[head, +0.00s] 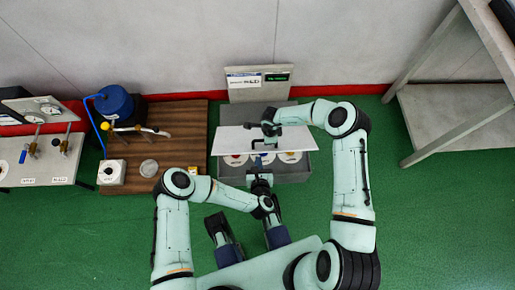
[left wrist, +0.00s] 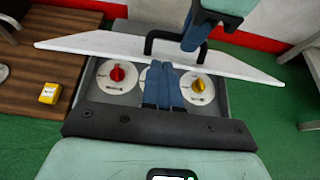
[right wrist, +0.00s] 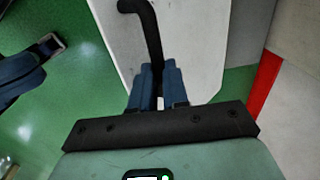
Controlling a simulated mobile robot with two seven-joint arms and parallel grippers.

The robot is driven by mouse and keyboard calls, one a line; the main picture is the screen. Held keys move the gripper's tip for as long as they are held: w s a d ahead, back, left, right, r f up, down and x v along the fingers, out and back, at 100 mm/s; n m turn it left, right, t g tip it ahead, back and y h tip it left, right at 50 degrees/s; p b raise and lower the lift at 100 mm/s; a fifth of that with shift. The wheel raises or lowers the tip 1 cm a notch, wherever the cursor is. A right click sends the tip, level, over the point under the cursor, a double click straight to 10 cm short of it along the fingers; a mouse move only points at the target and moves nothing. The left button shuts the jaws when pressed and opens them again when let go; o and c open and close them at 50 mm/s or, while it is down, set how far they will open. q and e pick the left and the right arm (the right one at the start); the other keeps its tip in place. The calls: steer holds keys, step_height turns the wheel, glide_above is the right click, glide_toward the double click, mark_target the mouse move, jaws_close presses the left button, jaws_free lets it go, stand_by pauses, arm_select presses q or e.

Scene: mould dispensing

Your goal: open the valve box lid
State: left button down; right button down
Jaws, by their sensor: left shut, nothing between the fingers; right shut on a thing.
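The valve box (head: 302,174) is grey and stands on the green floor. Its white lid (head: 225,141) is tilted up, exposing valve dials with a red knob (left wrist: 117,73) and a yellow knob (left wrist: 198,84). My right gripper (head: 268,129) is shut on the lid's black handle (right wrist: 150,30); the lid (right wrist: 190,40) lies just beyond its fingers in the right wrist view. My left gripper (head: 259,162) is shut and empty at the box's front side. In the left wrist view its fingertips (left wrist: 160,70) are between the two knobs, below the lid's edge, hiding a middle dial. I cannot tell whether they touch the lid.
A grey panel (head: 258,88) with a green display rises behind the box. A wooden board (head: 185,125) with a blue container (head: 115,103) is at the left. A white gauge bench (head: 40,160) is further left. A grey metal stand (head: 450,110) is at the right.

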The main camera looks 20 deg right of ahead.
mark_target(257, 141)
arm_select(q)
steer(key=x, duration=0.8)
steer(key=shift+w, duration=0.15)
arm_select(e)
steer(key=shift+w+d, duration=0.25)
steer(key=shift+d, duration=0.15)
arm_select(q)
steer(key=shift+w+d+r+g, duration=0.15)
steer(key=shift+w+r+g, duration=0.15)
steer(key=shift+w+r, duration=0.3)
arm_select(e)
steer(key=shift+f, duration=0.1)
steer(key=c, duration=1.1)
jaws_free()
steer(key=shift+a, duration=0.1)
arm_select(q)
steer(key=shift+f, duration=0.1)
arm_select(e)
steer(key=shift+a, duration=0.1)
